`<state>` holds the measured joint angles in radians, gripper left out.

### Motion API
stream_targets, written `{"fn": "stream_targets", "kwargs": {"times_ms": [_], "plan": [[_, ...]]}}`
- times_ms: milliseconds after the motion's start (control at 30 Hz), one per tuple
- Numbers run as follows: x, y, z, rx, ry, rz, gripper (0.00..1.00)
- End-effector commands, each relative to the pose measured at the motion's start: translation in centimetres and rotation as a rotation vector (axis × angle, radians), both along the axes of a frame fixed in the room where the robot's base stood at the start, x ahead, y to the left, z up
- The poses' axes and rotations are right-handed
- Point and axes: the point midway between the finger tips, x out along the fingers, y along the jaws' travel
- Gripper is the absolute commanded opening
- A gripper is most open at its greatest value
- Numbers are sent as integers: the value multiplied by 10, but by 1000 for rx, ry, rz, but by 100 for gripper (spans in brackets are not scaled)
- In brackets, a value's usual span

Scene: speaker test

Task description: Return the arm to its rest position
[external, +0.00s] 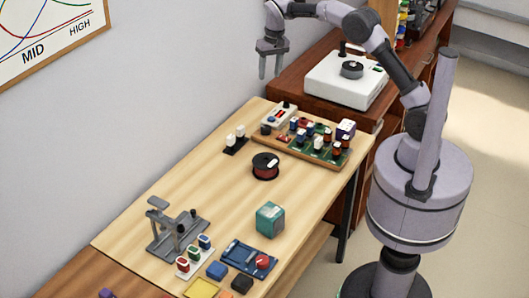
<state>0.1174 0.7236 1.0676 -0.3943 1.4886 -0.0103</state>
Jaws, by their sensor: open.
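My gripper (269,66) hangs at the end of my raised arm in the upper middle of the external view. Its two fingers point down and stand apart, with nothing between them. In the picture it is above the back end of the wooden table (190,195), near the wall and to the left of a brown cabinet. My arm reaches from my round base column at the right, up and over to the left. No object is touching the gripper.
On the table are a board with several small components (305,142), a dark red spool (265,166), a teal box (270,219), a grey metal fixture (178,232) and a blue tray (247,259). A white device (345,82) stands on the brown cabinet (295,85). The table's middle left is clear.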

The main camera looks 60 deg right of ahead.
Motion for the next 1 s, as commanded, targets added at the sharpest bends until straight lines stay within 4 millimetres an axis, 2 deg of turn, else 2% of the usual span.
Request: {"fn": "stream_targets", "kwargs": {"times_ms": [33,67,100,167,200,267,300,400,500,633,1000], "plan": [[-26,13,32,8,-43,22,48],[-44,21,48,14,-69,35,48],[-71,31,68,22,-103,53,48],[-117,46,89,34,-158,78,48],[-150,56,98,42,-195,93,48],[-202,69,102,55,-249,114,48],[-234,77,99,64,-284,126,48],[-302,90,78,80,-358,146,48],[-343,97,53,91,-407,158,48],[-364,100,37,97,-434,163,48],[-365,100,36,98,-432,163,48]]}}
